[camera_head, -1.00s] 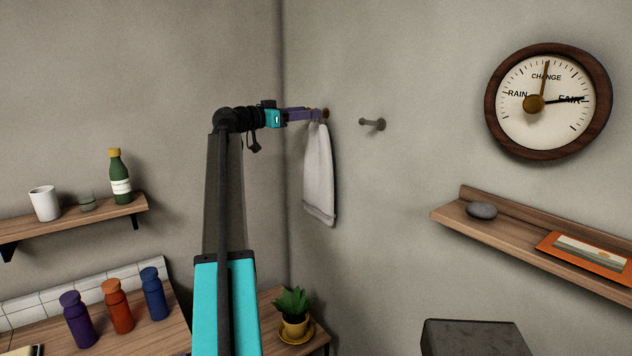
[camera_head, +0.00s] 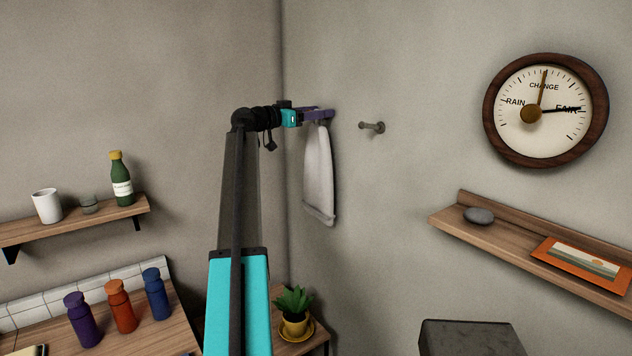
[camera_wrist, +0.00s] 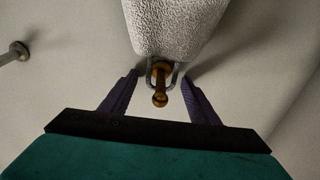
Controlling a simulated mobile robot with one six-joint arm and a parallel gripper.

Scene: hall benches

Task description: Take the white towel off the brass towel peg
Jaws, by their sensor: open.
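The white towel (camera_head: 318,178) hangs against the right wall near the corner. In the wrist view the towel (camera_wrist: 172,25) shows at the top, with a grey loop around the brass towel peg (camera_wrist: 160,88). My gripper (camera_head: 328,114) is at the top of the towel and hides the peg in the head view. In the wrist view my gripper (camera_wrist: 160,88) is open, with one purple finger on each side of the peg and loop. I see a gap between each finger and the loop.
A grey peg (camera_head: 372,127) sticks out of the wall to the right; it also shows in the wrist view (camera_wrist: 18,51). A wooden shelf (camera_head: 500,232) and a round dial (camera_head: 560,100) are further right. A potted plant (camera_head: 294,308) stands below the towel.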

